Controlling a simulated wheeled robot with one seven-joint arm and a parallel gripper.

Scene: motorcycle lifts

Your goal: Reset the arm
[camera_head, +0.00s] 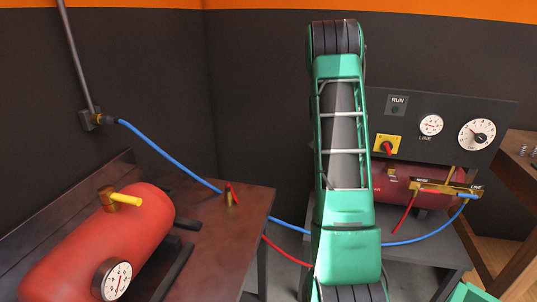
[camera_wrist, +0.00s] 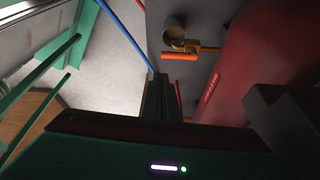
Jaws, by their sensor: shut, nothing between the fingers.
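My green arm (camera_head: 342,150) stands upright across the middle of the head view, in front of the back wall and partly in front of the gauge panel. My gripper (camera_wrist: 160,92) shows in the wrist view as dark fingers together at the lower middle. It is shut and holds nothing. The head view does not clearly show my gripper.
A red tank (camera_head: 85,250) with a yellow-handled valve and gauge lies on the left bench (camera_head: 225,260). A blue hose (camera_head: 170,160) and red hose (camera_head: 285,250) run near my arm. A gauge panel (camera_head: 450,125) stands right; a red tank (camera_wrist: 270,65) shows in the wrist view.

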